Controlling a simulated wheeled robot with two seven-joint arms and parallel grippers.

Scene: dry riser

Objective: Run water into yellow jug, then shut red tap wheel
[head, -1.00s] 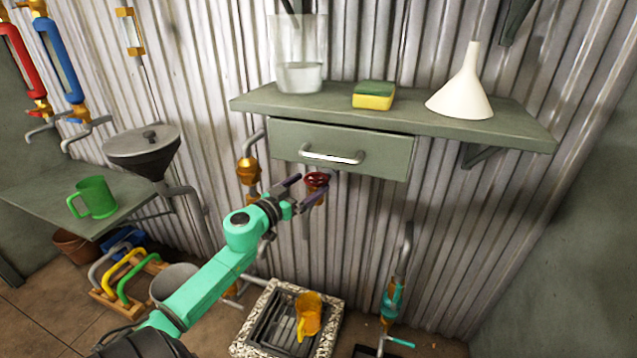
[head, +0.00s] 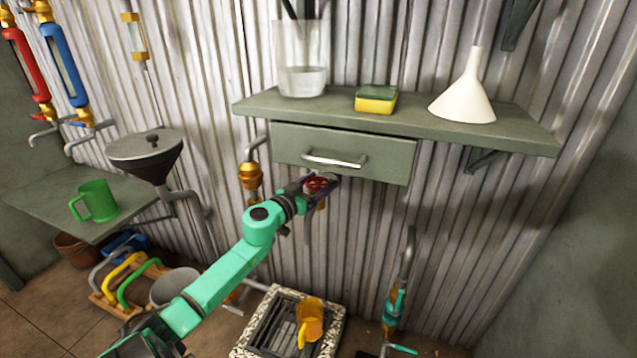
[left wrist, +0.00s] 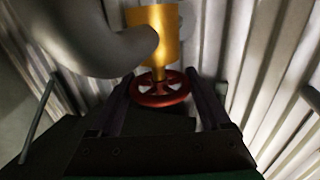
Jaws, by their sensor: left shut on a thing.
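The red tap wheel (head: 318,184) is on a brass valve below the drawer, and my left gripper (head: 322,185) is at it. In the left wrist view the red wheel (left wrist: 160,89) lies between the two fingers, under a brass body, with a grey pipe bend beside it. My left gripper is shut on the wheel. The yellow jug (head: 311,320) stands on the grated drain below, a little right of its middle. Whether water runs or is in the jug cannot be told. My right gripper is not in view.
A shelf (head: 420,119) with drawer (head: 344,155) is just above my gripper; a glass vase, sponge (head: 376,99) and white funnel (head: 464,92) stand on it. A green jug (head: 96,201) is on the left table. A teal-handled pipe (head: 395,303) is right of the drain (head: 287,292).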

